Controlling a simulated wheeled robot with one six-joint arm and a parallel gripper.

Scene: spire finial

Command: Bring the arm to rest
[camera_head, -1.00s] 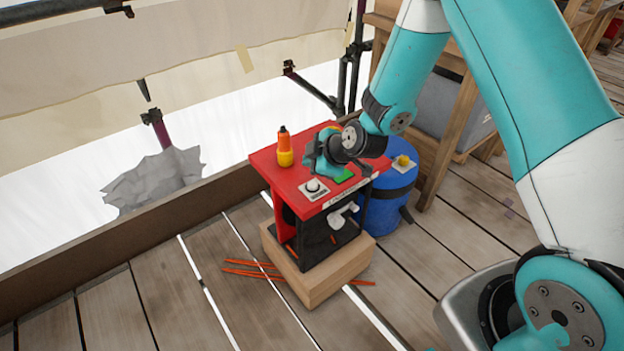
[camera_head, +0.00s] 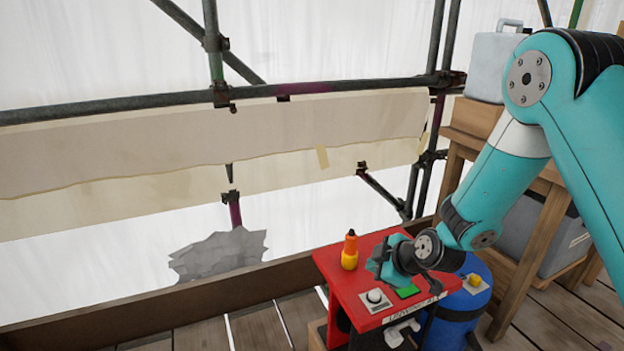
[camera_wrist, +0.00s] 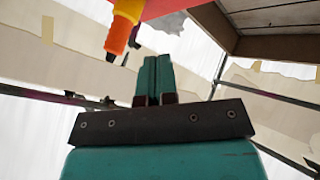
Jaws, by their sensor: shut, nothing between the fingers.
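My arm reaches in from the right in the head view. My gripper (camera_head: 378,268) is just above the red-topped stand (camera_head: 349,297), near its middle. In the wrist view its two teal fingers (camera_wrist: 158,78) lie together, with nothing between them. An orange and yellow bottle-like tool (camera_head: 349,251) with a dark tip stands upright on the red top, left of the gripper. It also shows in the wrist view (camera_wrist: 121,30), apart from the fingers. Part of the red top is hidden behind the gripper and wrist.
A round button (camera_head: 374,296) and a green patch (camera_head: 408,291) are on the red top. A blue drum (camera_head: 466,314) stands close at right, beside a wooden bench (camera_head: 531,257). Scaffold poles (camera_head: 150,101) and a crumpled grey sheet (camera_head: 217,254) lie behind.

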